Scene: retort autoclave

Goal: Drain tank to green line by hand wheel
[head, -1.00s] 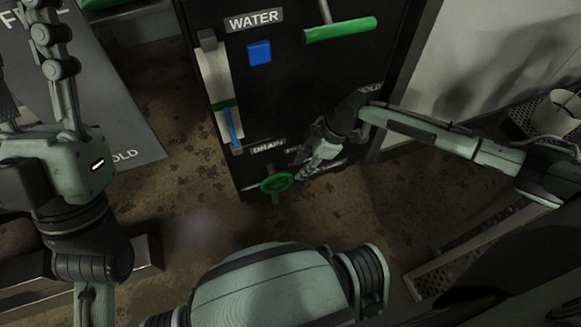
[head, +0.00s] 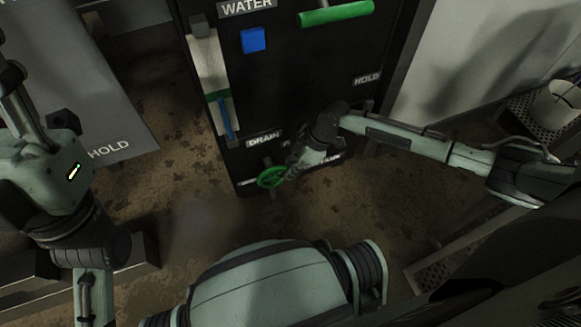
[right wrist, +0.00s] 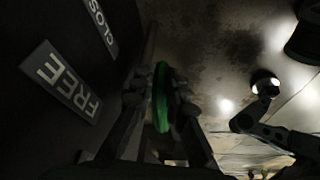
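The green hand wheel (head: 271,177) sits low on the black panel, below the DRAIN label (head: 264,139). My right gripper (head: 293,168) is at the wheel's right side. In the right wrist view the wheel (right wrist: 161,97) shows edge-on between the two fingers of my right gripper (right wrist: 160,105); they look spread around its rim, and firm contact is not visible. The white gauge (head: 209,62) on the panel's left has a green line (head: 215,96). A blue level bar (head: 228,118) shows below it, its top close to the line. My left gripper is not clearly visible.
A blue square (head: 253,40) and a green bar handle (head: 337,13) are higher on the panel. A HOLD label (head: 366,80) is at its right. A FREE label (right wrist: 62,82) is near the right gripper. A grey plate (head: 75,90) stands left.

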